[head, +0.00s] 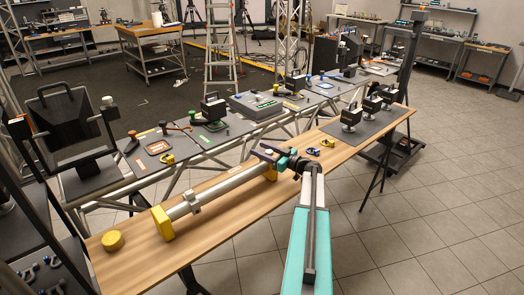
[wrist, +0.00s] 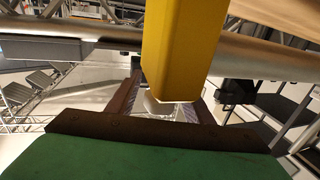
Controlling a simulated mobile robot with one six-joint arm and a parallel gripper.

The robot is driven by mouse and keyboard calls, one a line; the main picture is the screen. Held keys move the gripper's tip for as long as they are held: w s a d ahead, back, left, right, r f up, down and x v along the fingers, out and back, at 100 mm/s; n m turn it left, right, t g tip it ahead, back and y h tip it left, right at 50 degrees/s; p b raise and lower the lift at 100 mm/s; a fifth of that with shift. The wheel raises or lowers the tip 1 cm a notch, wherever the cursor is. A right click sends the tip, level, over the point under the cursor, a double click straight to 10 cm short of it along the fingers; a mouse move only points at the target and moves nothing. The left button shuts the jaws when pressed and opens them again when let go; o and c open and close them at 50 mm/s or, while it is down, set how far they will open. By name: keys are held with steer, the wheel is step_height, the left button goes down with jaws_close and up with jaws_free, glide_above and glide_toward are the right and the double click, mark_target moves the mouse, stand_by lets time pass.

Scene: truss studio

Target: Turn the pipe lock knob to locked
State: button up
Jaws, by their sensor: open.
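A long silver pipe (head: 222,187) lies along the wooden table, held in two yellow blocks, one at the left (head: 163,223) and one near my gripper (head: 270,171). A grey collar (head: 192,202) is around the pipe. My gripper (head: 267,153) is by the pipe's right end. In the wrist view, a yellow block (wrist: 181,45) crosses in front of the pipe (wrist: 257,57), and its lower end overlaps the gap between the two dark fingers (wrist: 163,107). The fingers are apart. I cannot tell whether they touch it. I cannot make out a separate lock knob or its setting.
A yellow disc (head: 112,241) lies at the table's left end. Yellow (head: 327,143) and blue (head: 312,151) small parts lie beyond my gripper. A truss bench with panels and handles (head: 207,132) runs behind the table. Tiled floor (head: 420,225) at the right is clear.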

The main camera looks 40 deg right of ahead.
steer(key=c, duration=1)
